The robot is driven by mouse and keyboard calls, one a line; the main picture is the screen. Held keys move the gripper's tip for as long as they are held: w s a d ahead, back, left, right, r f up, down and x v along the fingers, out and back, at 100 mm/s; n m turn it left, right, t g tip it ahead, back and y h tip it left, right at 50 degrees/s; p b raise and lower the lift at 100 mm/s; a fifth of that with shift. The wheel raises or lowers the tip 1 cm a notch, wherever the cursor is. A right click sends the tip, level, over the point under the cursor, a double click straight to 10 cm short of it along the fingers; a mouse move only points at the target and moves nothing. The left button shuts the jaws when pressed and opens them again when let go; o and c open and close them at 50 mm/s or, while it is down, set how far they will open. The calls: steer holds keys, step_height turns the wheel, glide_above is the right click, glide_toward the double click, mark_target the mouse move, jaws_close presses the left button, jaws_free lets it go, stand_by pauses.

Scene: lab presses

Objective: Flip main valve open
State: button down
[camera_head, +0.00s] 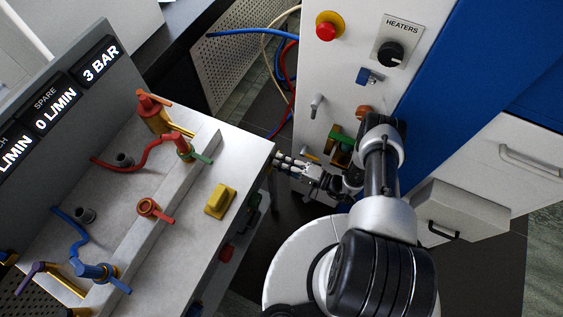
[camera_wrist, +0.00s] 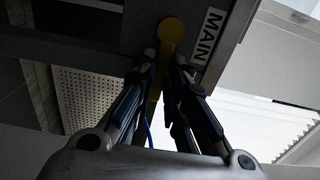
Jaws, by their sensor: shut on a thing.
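The main valve has a yellow handle (camera_wrist: 171,32) with a round end, beside a white label reading MAIN (camera_wrist: 209,35) in the wrist view. My gripper (camera_wrist: 166,75) has its two dark fingers on either side of the handle's narrow part and is shut on it. In the head view my gripper (camera_head: 281,164) reaches left to the right edge of the grey bench (camera_head: 215,262). The valve handle cannot be made out there. The fingers hide part of the handle in the wrist view.
Red and blue valves with hoses stand on the bench, along with a yellow block (camera_head: 220,200). A white cabinet (camera_head: 340,75) carries a red button (camera_head: 326,29), a HEATERS knob (camera_head: 390,54) and several small handles close to my arm. Loose cables hang behind.

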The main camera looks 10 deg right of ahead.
stand_by(0.4)
steer(key=c, duration=1.6)
jaws_free()
steer(key=v, duration=1.2)
steer(key=shift+s, duration=0.1)
